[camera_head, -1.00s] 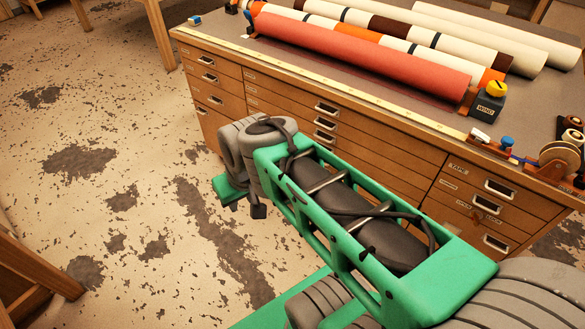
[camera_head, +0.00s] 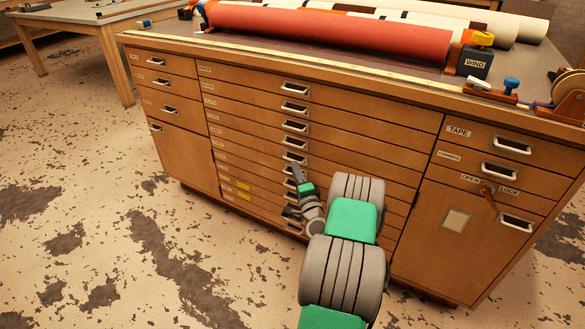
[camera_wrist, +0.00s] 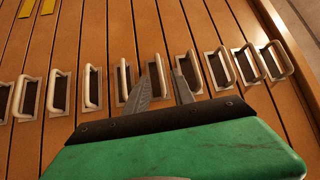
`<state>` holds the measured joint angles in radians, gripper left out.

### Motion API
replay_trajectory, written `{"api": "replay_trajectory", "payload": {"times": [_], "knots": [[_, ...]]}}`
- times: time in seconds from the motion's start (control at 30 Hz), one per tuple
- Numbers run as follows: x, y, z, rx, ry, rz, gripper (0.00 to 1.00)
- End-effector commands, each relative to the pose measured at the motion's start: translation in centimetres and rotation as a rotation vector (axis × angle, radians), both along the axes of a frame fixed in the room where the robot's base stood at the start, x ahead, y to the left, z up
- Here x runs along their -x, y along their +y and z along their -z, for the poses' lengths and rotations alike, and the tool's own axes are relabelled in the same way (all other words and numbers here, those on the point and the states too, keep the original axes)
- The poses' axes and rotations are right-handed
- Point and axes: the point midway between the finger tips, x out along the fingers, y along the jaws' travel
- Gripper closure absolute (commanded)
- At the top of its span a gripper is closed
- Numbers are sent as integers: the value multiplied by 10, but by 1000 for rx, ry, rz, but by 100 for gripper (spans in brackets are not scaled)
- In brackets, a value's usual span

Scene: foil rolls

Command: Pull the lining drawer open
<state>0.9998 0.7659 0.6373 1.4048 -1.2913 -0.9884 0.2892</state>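The wooden cabinet has a wide middle stack of shallow drawers (camera_head: 250,110), each with a metal cup handle. Their small labels are too small to read, so I cannot tell which is the lining drawer. My gripper (camera_head: 297,173) is low in front of this stack, and my arm hides some lower handles. In the wrist view my gripper (camera_wrist: 162,75) is open, its two dark fingers apart. A drawer handle (camera_wrist: 156,76) shows between the fingers; I cannot tell whether they touch it. The drawers look closed.
Two yellow labels (camera_head: 243,186) mark lower drawers at the left. At right are the TAPE drawer (camera_head: 490,140) and a door with an OPEN/LOCK lever (camera_head: 488,192). Rolls, including a red one (camera_head: 330,30), lie on top. The floor at left is free.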

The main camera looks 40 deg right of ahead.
Motion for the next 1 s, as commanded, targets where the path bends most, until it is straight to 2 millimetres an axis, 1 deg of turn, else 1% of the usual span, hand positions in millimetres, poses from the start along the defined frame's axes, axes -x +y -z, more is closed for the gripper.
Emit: {"api": "replay_trajectory", "payload": {"times": [0.03,0.1,0.2,0.33,0.53,0.9,1.0], "knots": [[-11,-3,-2,3,0,-5,70],[-23,-8,-4,3,-1,-4,70],[-35,-15,-5,3,1,-4,70],[-42,-18,-6,1,1,-3,70],[-42,-18,-6,1,2,-3,70],[-42,-18,-6,2,2,-3,100],[-42,-18,-6,2,2,-3,100]]}}
